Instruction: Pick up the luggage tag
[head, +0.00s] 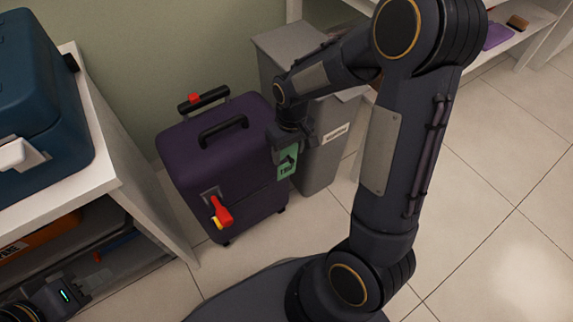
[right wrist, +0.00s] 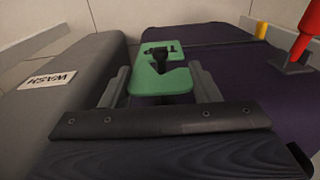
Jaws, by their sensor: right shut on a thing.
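The green luggage tag (head: 287,163) is at the right side of the purple suitcase (head: 222,165) in the head view, with dark markings on its face. My right gripper (head: 291,141) is at the tag's upper end and shut on it. In the right wrist view the tag (right wrist: 160,82) lies between the two grey fingers (right wrist: 163,88), with a dark piece at its far end. I cannot tell whether a strap still joins it to the suitcase. My left gripper (head: 48,299) is partly in view at the lower left; its fingertips are not clear.
A grey bin (head: 318,150) with a white label stands close behind and right of the suitcase. A white shelf unit (head: 105,180) with a blue case (head: 45,110) stands left. Floor at right is clear.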

